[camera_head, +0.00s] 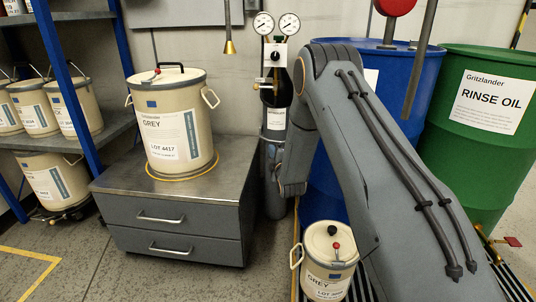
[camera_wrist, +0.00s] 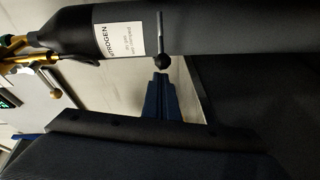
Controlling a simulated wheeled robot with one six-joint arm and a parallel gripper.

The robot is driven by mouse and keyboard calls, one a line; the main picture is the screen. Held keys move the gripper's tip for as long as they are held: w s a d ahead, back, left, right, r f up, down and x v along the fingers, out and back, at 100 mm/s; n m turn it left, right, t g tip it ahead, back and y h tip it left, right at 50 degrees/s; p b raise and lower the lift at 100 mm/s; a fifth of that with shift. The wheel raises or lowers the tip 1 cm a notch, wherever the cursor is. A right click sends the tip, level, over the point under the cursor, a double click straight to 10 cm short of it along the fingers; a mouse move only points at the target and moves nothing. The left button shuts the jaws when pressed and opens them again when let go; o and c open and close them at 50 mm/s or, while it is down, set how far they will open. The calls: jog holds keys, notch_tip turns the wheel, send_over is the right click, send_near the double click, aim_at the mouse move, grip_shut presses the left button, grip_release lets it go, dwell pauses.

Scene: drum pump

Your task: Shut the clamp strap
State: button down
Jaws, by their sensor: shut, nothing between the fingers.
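The clamp strap cannot be made out clearly in either view. The dark nitrogen cylinder (camera_head: 274,150) stands against the wall behind the bench in the head view. It crosses the top of the wrist view (camera_wrist: 95,30) with its white label. A thin rod with a black ball knob (camera_wrist: 162,61) hangs in front of the cylinder there; I cannot tell whether it belongs to the strap. My gripper (camera_wrist: 161,76) is shut and empty, its blue fingertips just below the knob in the picture. Whether they touch it is unclear. In the head view my arm hides the gripper.
A cream GREY drum (camera_head: 178,120) stands on the drawer bench (camera_head: 220,185) left of the cylinder. A blue drum (camera_head: 405,75) and a green drum (camera_head: 485,130) stand at right. A small cream can (camera_head: 328,260) stands below my arm. Shelves with cans are at left.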

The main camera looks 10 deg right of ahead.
aim_at(280, 144)
jog(key=shift+d, duration=0.1)
jog(key=shift+w+d+p, duration=0.15)
jog(key=shift+w+d, duration=0.1)
jog(key=shift+d, duration=0.8)
jog(key=shift+w+d+p, duration=0.15)
jog(key=shift+w+d, duration=0.05)
jog(key=shift+d, duration=0.85)
